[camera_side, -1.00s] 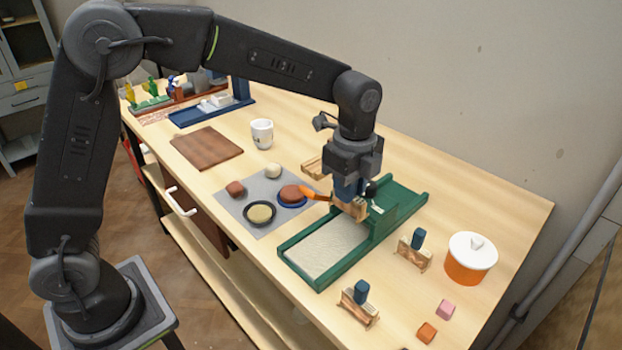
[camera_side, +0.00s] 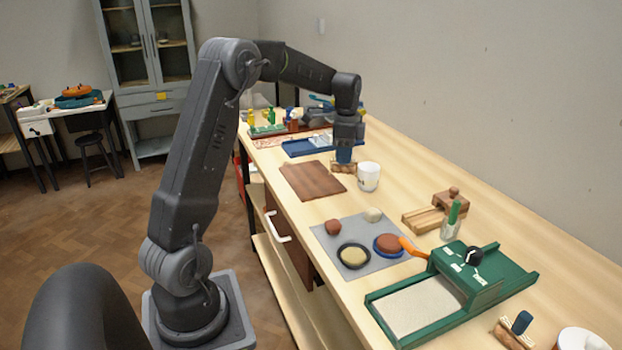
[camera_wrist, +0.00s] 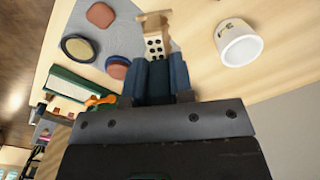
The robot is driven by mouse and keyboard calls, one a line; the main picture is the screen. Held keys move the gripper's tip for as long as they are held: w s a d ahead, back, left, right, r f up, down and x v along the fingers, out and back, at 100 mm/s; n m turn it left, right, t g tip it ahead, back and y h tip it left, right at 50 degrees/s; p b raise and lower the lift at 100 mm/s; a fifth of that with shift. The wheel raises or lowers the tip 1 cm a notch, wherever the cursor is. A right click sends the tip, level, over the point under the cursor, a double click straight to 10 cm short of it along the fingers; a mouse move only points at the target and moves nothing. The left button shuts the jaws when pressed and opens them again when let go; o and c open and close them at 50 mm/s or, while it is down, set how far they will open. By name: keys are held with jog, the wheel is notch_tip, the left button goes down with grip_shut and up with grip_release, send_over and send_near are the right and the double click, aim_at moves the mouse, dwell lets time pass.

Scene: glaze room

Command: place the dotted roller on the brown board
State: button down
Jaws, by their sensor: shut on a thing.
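My gripper (camera_side: 344,157) is shut on the dotted roller (camera_side: 343,168), near the far right corner of the brown board. The wrist view shows the roller (camera_wrist: 155,44) between my jaws (camera_wrist: 160,78), with a wooden frame and a white face with black dots. The brown board (camera_side: 310,182) lies flat and bare on the table in the side view. The roller appears just beyond the board's right edge; I cannot tell its height above the table. I do not make out the board in the wrist view.
A white cup (camera_side: 368,177) stands close to the right of my gripper. A grey mat (camera_side: 330,238) with clay pieces and dishes lies nearer the camera. A green slab roller (camera_side: 470,285) and a wooden tool (camera_side: 428,216) stand to the right. A blue stand (camera_side: 305,147) is behind the board.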

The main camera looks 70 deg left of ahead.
jog(key=s+a+n, duration=0.7)
jog(key=s+a, duration=0.8)
jog(key=a, duration=0.4)
send_near(306, 184)
jog(key=shift+a+f, duration=0.15)
jog(key=shift+f, duration=1.65)
jog(key=shift+f, duration=0.25)
jog(key=shift+f, duration=0.55)
jog(key=c, duration=1.4)
grip_release()
jog(key=o, duration=0.4)
jog(key=shift+r, duration=0.1)
